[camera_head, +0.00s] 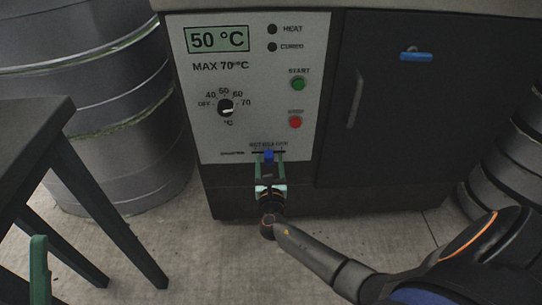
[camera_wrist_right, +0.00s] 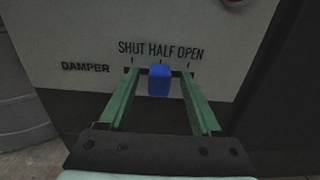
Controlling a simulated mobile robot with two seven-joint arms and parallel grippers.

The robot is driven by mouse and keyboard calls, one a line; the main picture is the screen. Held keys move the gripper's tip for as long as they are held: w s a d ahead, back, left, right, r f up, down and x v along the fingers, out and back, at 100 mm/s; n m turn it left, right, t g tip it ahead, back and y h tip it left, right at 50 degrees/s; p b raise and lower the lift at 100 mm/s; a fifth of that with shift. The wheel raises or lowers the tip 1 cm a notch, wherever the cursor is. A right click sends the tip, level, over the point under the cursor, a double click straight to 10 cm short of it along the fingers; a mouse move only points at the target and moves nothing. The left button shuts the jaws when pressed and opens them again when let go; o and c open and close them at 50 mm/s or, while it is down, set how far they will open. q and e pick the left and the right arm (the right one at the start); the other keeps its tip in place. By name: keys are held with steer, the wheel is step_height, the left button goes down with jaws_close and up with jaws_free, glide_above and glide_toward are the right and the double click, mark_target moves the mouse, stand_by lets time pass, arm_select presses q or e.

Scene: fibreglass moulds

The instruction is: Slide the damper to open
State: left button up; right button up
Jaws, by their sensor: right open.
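The damper's blue knob (camera_wrist_right: 159,80) stands at the HALF mark of its short slot, under the words SHUT, HALF and OPEN, in the right wrist view. It also shows low on the control panel in the head view (camera_head: 268,155). My right gripper (camera_wrist_right: 160,72) is open, with one green finger on each side of the knob. A gap shows between the knob and each finger. The right gripper (camera_head: 269,164) points at the panel in the head view. A green finger of my left gripper (camera_head: 40,270) shows at the lower left; its other finger is not visible.
The control panel (camera_head: 250,110) has a dial (camera_head: 226,107), a green START button (camera_head: 298,84) and a red button (camera_head: 295,122) above the damper. A dark door (camera_head: 420,120) with a handle is to the right. A dark table (camera_head: 45,125) and grey drum (camera_head: 110,110) stand left.

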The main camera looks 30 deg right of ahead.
steer(key=shift+w+d, duration=0.1)
steer(key=shift+w, duration=0.1)
steer(key=shift+c, duration=0.2)
jaws_close()
stand_by(0.4)
steer(key=shift+d, duration=0.1)
stand_by(0.9)
